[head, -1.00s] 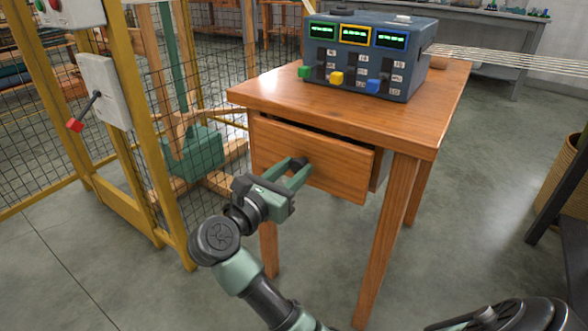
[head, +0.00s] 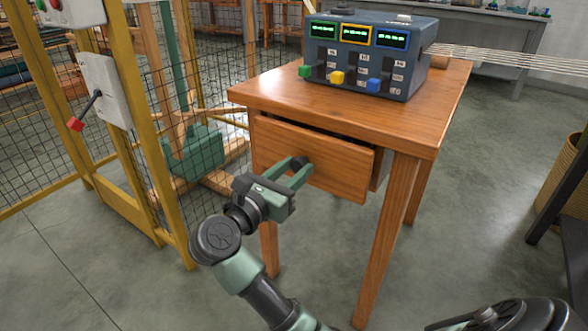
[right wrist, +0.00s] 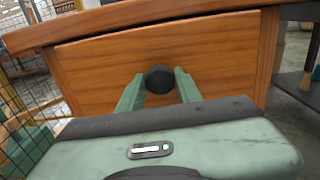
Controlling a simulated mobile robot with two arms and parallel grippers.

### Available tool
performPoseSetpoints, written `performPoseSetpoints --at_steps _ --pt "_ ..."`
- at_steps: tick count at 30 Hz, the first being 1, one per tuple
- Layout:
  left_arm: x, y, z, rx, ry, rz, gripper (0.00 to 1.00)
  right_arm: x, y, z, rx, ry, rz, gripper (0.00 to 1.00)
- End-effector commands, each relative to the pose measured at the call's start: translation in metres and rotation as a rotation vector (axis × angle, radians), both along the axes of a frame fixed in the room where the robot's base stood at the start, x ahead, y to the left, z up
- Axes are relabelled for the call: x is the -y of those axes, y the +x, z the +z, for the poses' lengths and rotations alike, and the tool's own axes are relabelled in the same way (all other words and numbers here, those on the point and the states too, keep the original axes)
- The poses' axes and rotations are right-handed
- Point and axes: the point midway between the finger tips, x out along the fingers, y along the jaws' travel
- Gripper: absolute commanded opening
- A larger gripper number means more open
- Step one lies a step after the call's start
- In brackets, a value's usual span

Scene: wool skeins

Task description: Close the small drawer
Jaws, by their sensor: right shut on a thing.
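The small drawer (head: 330,163) is in the front of a wooden table (head: 290,98), and its front stands out from the table frame, so it is partly open. Its dark round knob (right wrist: 159,79) shows in the right wrist view between the fingers of my right gripper (right wrist: 160,85). In the head view my right gripper (head: 298,168) reaches the drawer front from below left and is shut on the knob, which is mostly hidden there by the fingers. My left gripper is not in view.
A blue control box (head: 368,55) with green displays and coloured sliders stands on the table. A yellow-framed mesh fence (head: 150,130) with a red-tipped lever (head: 76,124) is at the left. A woven basket (head: 570,180) is at the right. The floor before the table is clear.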

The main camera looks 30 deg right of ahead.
Motion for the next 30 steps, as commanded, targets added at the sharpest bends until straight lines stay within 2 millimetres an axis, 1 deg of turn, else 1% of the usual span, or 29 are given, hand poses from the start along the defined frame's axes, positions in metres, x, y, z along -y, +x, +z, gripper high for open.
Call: performPoseSetpoints --at_steps 16,24,30 --pt "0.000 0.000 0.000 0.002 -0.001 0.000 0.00 0.002 0.001 0.000 0.000 0.000 -0.001 0.00" --pt "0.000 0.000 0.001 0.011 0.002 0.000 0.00 0.037 0.015 0.000 0.001 -0.001 -0.002 0.00" --pt "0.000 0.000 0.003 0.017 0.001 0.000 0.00 0.042 0.017 0.001 0.002 -0.001 0.000 0.00"
